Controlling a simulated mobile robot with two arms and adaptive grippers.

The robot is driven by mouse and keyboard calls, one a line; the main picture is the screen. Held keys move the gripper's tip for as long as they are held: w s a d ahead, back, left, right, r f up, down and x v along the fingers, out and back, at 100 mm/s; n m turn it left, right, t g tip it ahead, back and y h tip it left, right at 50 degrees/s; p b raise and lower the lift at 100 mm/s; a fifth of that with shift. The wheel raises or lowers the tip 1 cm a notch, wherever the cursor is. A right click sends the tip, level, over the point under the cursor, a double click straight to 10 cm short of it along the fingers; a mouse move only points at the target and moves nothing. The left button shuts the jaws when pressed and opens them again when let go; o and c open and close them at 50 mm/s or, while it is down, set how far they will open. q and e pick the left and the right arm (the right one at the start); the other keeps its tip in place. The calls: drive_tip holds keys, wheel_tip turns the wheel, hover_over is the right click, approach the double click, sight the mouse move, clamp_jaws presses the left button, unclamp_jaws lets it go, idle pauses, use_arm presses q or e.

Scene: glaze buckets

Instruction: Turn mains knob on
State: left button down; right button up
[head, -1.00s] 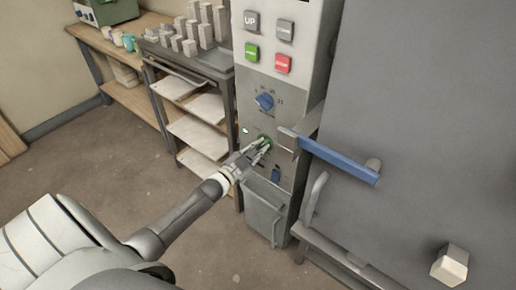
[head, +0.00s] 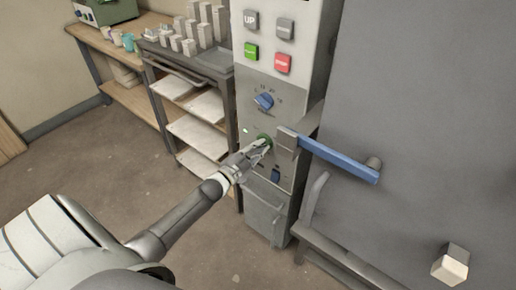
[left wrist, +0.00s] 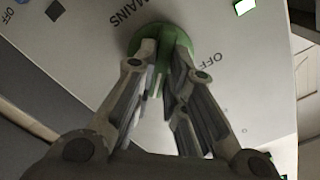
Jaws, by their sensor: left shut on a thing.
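The green mains knob (left wrist: 160,38) is round with a raised grip and sits on the pale control panel under the word MAINS in the left wrist view. In the head view the knob (head: 264,140) is partly hidden by my gripper. My left gripper (left wrist: 165,75) is shut on the knob's grip, one finger on each side; it also shows in the head view (head: 262,149). OFF is printed beside the knob. A small light-green lamp (left wrist: 244,7) shows near it. My right gripper is in no view.
A blue dial (head: 264,101) and a blue switch (head: 275,175) sit above and below the knob. A blue door handle (head: 340,159) juts out just right of my gripper. A shelf cart (head: 195,103) stands left of the panel. Open floor lies in front.

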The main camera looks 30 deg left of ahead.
use_arm(q)
drive_tip(key=c, duration=1.5)
unclamp_jaws()
drive_tip(key=s, duration=0.8)
drive_tip(key=s+a, duration=0.1)
drive_tip(key=s, duration=0.3)
drive_tip(key=shift+f, duration=0.1)
